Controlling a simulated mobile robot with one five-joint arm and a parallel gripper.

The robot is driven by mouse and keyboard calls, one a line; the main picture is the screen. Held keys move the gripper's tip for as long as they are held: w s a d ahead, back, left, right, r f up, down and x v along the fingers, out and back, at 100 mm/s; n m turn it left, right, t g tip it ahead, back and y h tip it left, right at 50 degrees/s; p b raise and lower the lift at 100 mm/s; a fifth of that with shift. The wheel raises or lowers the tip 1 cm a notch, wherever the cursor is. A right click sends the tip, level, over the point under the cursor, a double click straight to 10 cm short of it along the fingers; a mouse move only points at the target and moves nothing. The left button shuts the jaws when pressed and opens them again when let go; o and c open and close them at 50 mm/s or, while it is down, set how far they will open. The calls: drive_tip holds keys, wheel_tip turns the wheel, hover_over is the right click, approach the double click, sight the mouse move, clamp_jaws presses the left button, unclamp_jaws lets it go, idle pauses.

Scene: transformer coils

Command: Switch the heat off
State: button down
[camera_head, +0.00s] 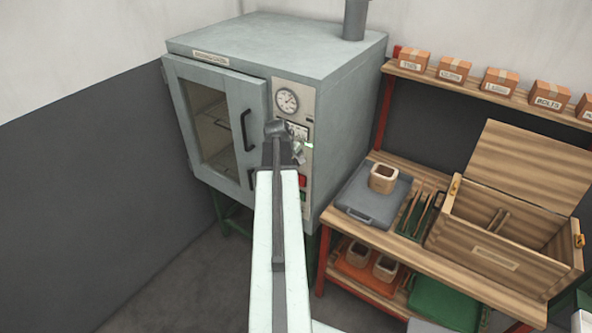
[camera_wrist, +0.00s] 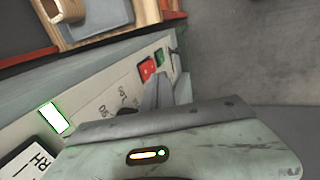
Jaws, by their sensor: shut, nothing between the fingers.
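The grey-green oven (camera_head: 280,52) stands against the wall with a control panel on its front right. The panel carries a round dial gauge (camera_head: 286,102), a red button (camera_head: 303,181) and a green button below it. In the wrist view the red button (camera_wrist: 148,68) and green button (camera_wrist: 159,56) show beyond my fingers, near a lit white window (camera_wrist: 53,118). My gripper (camera_wrist: 168,90) is shut and empty, close in front of the panel. I cannot tell whether it touches. A dark round part (camera_wrist: 128,112) is mostly hidden behind my gripper; its setting cannot be read.
The oven door (camera_head: 215,125), with a window and dark handle, appears closed left of the panel. A wooden bench (camera_head: 400,235) at right holds a grey tray (camera_head: 352,208), a coil piece (camera_head: 383,178) and an open wooden box (camera_head: 500,258). Small boxes line the shelf above.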

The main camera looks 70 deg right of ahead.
drive_tip(key=d+p+v, duration=0.1)
drive_tip(key=p+v, duration=0.3)
drive_tip(key=v, duration=0.2)
drive_tip(key=shift+r+p, duration=0.3)
drive_tip(key=shift+r, duration=0.2)
drive_tip(key=shift+s, duration=0.1)
